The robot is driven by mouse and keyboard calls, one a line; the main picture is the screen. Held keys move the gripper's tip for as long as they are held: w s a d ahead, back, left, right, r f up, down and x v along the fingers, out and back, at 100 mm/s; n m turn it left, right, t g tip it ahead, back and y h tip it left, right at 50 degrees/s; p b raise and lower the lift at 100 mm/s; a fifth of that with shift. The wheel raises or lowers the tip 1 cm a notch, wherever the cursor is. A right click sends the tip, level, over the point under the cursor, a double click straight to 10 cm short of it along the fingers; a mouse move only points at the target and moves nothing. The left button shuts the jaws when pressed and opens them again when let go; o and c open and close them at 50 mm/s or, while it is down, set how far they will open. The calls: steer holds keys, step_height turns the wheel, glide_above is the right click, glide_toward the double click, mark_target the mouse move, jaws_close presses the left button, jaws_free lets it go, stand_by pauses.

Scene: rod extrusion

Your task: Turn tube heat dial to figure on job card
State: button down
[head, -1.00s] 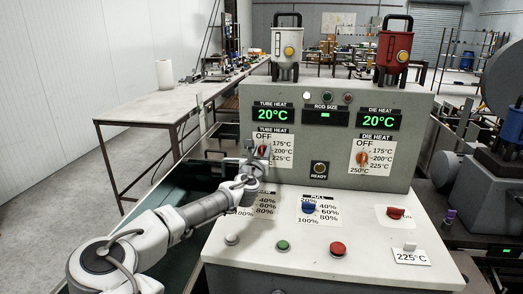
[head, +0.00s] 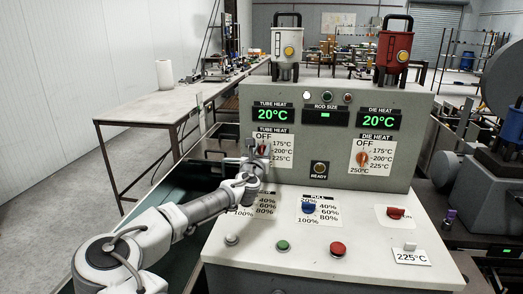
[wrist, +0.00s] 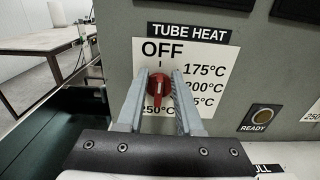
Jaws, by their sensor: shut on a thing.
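The red tube heat dial (wrist: 158,86) sits on its white scale plate (wrist: 218,60) in the wrist view. Its grip stands about upright, below the word OFF. In the head view the dial (head: 263,150) is partly covered by my gripper (head: 254,152). My gripper (wrist: 160,84) is shut on the dial in the wrist view, with one finger on each side. The fingers hide part of the lower figures. The tube heat display (head: 273,114) reads 20°C. The job card (head: 411,257) reads 225°C and stands at the front right of the sloping desk.
The die heat dial (head: 362,158) is to the right on the same panel, with a READY lamp (head: 320,168) between. Below are a blue knob (head: 309,208), a red knob (head: 396,213), a green button (head: 283,245) and a red button (head: 338,248).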

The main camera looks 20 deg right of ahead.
steer(key=shift+f, duration=0.1)
steer(key=m, duration=0.1)
steer(key=m+b, duration=0.2)
steer(key=shift+s+d+f+m, duration=0.15)
steer(key=shift+s+d+m, duration=0.1)
steer(key=shift+m, duration=0.15)
steer(key=shift+s+d+f+m+b, duration=0.1)
steer(key=shift+f+m+b, duration=0.4)
steer(key=shift+m+b, duration=2.35)
steer(key=shift+d+f+m+b, duration=0.1)
steer(key=shift+f+m+b, duration=0.65)
steer(key=shift+m, duration=3.95)
steer(key=shift+s+d+f+m+b, duration=0.1)
steer(key=shift+f+m+b, duration=0.15)
steer(key=shift+m+b, duration=2.75)
steer(key=shift+w+m+p, duration=0.1)
steer(key=shift+m+p, duration=0.7)
steer(key=shift+m, duration=0.15)
steer(key=c, duration=0.9)
jaws_free()
